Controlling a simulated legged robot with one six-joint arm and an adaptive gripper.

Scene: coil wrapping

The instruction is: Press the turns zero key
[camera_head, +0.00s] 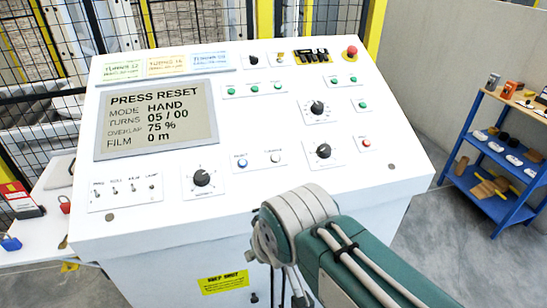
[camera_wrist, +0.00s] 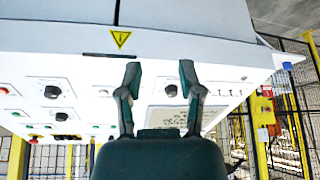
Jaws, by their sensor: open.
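The white control panel (camera_head: 205,125) fills the head view. Its screen (camera_head: 157,118) reads PRESS RESET, MODE HAND, TURNS 05 / 00, OVERLAP 75 %, FILM 0 m. Below and right of the screen sit a blue key (camera_head: 242,163) and a pale key (camera_head: 275,158). The pale key's small label seems to read TURNS 0. My gripper (camera_wrist: 160,73) shows in the wrist view, its two dark fingers spread and nothing between them. The panel appears upside down behind it. In the head view my arm crosses the lower right and the fingers are not seen.
Black knobs (camera_head: 202,178) (camera_head: 323,151) flank the two keys. Toggle switches line the lower left and a red mushroom button (camera_head: 351,52) the upper right. A blue shelf cart (camera_head: 497,160) stands right. Mesh fence is behind. A side table with padlocks (camera_head: 11,243) is left.

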